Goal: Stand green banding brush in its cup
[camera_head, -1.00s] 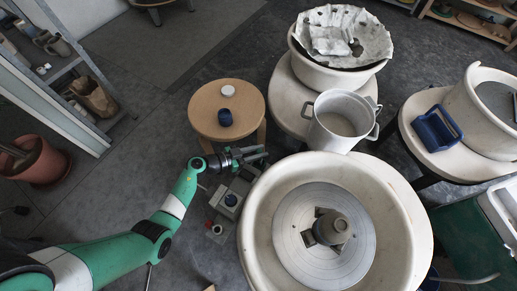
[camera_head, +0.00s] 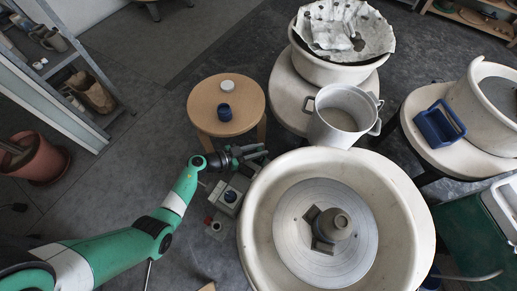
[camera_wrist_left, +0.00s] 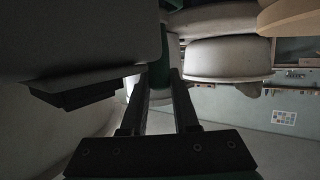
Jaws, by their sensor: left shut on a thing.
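My left gripper (camera_head: 252,154) is at the left rim of the near wheel's splash pan in the head view. In the left wrist view, its fingers (camera_wrist_left: 160,78) are closed around a dark green thing (camera_wrist_left: 158,75), which looks like the green banding brush. Most of it is hidden, and I cannot make out its bristles. A small dark blue cup (camera_head: 224,113) stands on the round wooden stool (camera_head: 202,104), up and left of the gripper. I cannot tell whether it is the brush's cup. My right gripper is not in view.
The splash pan (camera_head: 255,215) holds a wheel head (camera_head: 300,260) with a small clay piece (camera_head: 335,223). A metal pot (camera_head: 341,118) stands behind it. Grey blocks with a blue-topped round part (camera_head: 231,197) sit below the gripper. The floor left of the stool is clear.

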